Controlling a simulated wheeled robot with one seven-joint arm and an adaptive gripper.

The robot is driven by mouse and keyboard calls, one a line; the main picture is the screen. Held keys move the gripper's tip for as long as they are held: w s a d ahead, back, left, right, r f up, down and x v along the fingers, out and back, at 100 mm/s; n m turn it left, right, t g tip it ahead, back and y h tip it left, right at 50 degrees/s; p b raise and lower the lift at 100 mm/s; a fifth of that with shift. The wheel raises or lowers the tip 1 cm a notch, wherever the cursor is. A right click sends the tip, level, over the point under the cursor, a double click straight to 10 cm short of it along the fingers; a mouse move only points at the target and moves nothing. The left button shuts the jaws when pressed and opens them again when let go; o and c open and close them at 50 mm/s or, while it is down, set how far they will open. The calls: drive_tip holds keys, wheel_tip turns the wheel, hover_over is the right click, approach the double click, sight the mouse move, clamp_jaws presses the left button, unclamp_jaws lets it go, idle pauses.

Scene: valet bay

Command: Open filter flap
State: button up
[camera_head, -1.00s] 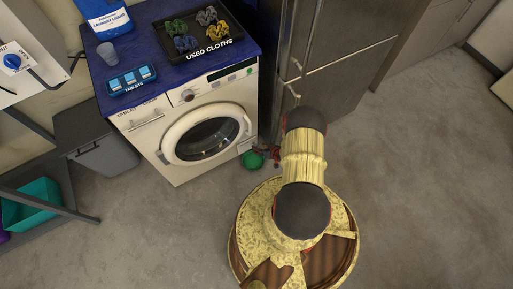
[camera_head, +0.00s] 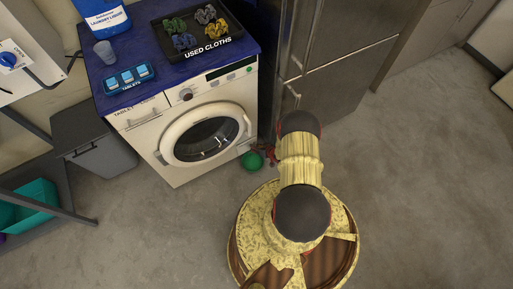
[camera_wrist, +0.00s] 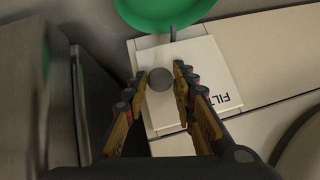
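The filter flap (camera_wrist: 215,76) is a white square panel low on the washing machine (camera_head: 160,168), with part of its "FIL" label showing in the wrist view. A round grey knob (camera_wrist: 160,81) stands out near its middle. My gripper (camera_wrist: 160,73) is open, with one finger on each side of the knob. Gaps seem to show beside the knob; I cannot tell whether the fingers touch it. The flap looks closed against the machine front. In the head view my arm and gripper are near the machine's lower right corner, and the gripper is small there.
A green round bowl-like thing (camera_wrist: 165,8) lies beyond the flap; it also shows by the machine's corner in the head view (camera_head: 252,161). A tall grey cabinet (camera_head: 335,85) stands close on the right. The round door (camera_head: 207,135) is shut. Floor in front is clear.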

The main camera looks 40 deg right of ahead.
clamp_jaws()
idle(0.5)
